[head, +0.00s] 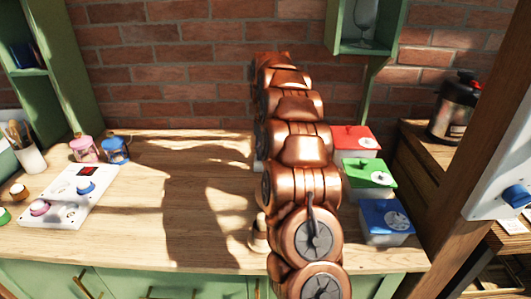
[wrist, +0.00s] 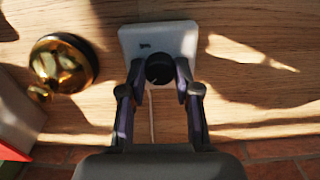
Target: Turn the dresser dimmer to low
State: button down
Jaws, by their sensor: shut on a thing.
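The dimmer (wrist: 184,36) is a white box with a small dark mark, lying on the wooden top in the wrist view. Its round black knob (wrist: 159,66) sits between the fingers of my gripper (wrist: 160,80), which is shut on it from both sides. A pale line on the knob points toward the lower left, but I cannot read a setting from it. A thin pale cord runs from the box toward the brick wall. In the head view my copper arm hides my gripper and nearly all of the dimmer.
A shiny gold object (wrist: 60,62) stands left of the dimmer in the wrist view. In the head view, boxes with red (head: 352,138), green (head: 370,173) and blue (head: 386,217) lids stand right of my arm. A white control panel (head: 70,212) lies left; the middle-left counter is clear.

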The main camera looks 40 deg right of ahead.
jog(key=c, duration=0.8)
grip_release()
jog(key=shift+r, duration=3.75)
